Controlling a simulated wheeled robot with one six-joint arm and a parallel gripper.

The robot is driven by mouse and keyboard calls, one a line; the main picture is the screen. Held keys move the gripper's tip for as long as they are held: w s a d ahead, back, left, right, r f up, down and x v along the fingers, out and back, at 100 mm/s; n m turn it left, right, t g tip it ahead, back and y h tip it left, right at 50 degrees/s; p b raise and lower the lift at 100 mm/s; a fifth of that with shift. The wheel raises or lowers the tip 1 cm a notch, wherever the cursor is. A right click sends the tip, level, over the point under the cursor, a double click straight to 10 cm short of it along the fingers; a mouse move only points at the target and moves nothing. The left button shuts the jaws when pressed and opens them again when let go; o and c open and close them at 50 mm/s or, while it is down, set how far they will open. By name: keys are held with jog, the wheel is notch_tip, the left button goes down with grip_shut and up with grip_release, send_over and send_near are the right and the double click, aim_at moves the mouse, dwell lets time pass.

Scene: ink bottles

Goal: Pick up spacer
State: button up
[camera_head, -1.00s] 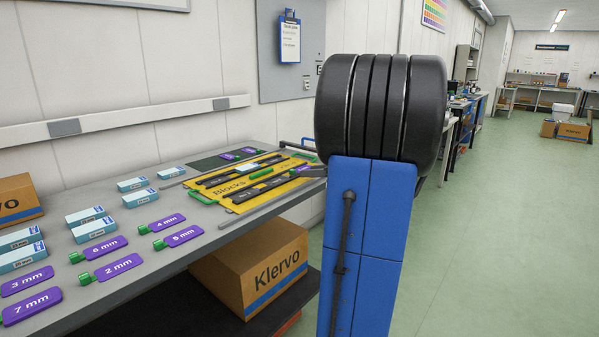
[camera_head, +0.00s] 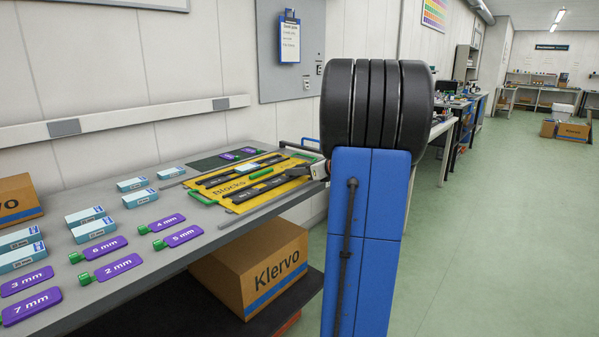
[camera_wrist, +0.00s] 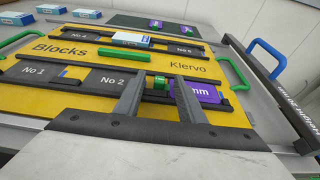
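A purple spacer (camera_wrist: 194,91) marked "mm", its number hidden, lies at the right of the yellow board (camera_wrist: 222,68) in the wrist view. Its green knob (camera_wrist: 160,82) shows between my fingertips. My gripper (camera_wrist: 161,84) is open, one finger on each side of the knob, with a gap visible; the right finger covers part of the spacer. In the head view my gripper (camera_head: 309,172) is at the board's right end, partly hidden by my arm. Other purple spacers, such as the 4 mm (camera_head: 167,222) and 2 mm (camera_head: 119,266), lie on the grey bench.
Dark blocks No 1 (camera_wrist: 48,72) and No 2 (camera_wrist: 110,80) lie on the board beside my left finger. A green handle (camera_wrist: 238,73) and a blue handle (camera_wrist: 268,57) stand to the right. Light blue boxes (camera_head: 90,229) stand on the bench.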

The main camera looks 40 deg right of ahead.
grip_shut()
